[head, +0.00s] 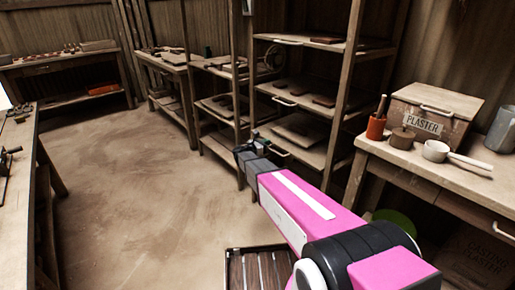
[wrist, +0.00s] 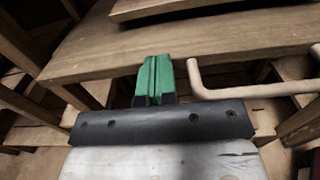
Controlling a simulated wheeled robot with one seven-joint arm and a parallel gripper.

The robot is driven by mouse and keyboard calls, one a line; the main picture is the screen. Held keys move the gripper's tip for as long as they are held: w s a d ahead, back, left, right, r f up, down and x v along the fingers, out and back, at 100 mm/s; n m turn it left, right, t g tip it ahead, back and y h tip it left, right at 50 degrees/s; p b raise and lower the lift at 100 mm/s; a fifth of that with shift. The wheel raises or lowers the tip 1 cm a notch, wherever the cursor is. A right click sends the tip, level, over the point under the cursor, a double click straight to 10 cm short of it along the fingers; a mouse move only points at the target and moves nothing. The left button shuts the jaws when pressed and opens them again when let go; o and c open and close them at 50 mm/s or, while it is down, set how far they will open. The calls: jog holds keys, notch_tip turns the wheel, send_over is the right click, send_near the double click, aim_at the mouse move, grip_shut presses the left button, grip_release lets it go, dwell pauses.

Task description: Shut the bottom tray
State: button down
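The wooden rack holds trays with pale bar handles. The bottom tray (head: 302,135) is the lowest one with a handle, and its handle (head: 277,151) shows just right of my gripper (head: 243,150). The tray appears to stick out somewhat from the rack. In the wrist view my gripper's green fingers (wrist: 153,78) lie together with nothing between them, at the front edge of a wooden tray (wrist: 215,52). A pale handle (wrist: 240,93) sits just right of the fingers, not gripped. Whether the fingertips touch the tray edge I cannot tell.
A middle tray (head: 310,97) and a top tray (head: 325,43) are above. Rack posts (head: 343,90) stand close to my arm. A bench (head: 440,172) with a plaster box (head: 432,112) is at right. Open floor (head: 130,180) lies to the left.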

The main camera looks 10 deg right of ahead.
jog(key=shift+x, duration=1.35)
jog(key=shift+w+d+r, duration=0.1)
jog(key=shift+w+d, duration=0.05)
jog(key=v, duration=1.5)
jog(key=s+d+f+m+g+y, duration=0.2)
jog(key=s+d+m+g+y, duration=0.15)
jog(key=s+d+m, duration=0.35)
jog(key=s+d+f+m+g+y, duration=0.35)
jog(key=s+d+m, duration=0.2)
jog(key=s, duration=0.35)
jog(key=s+a+r+m+g+y, duration=0.1)
jog(key=s+a+m+g+y, duration=0.1)
jog(key=s+m+y, duration=0.6)
jog(key=s+m+g, duration=0.1)
jog(key=s+m, duration=0.3)
jog(key=s, duration=0.1)
jog(key=shift+s+a, duration=0.25)
jog(key=shift+a, duration=0.15)
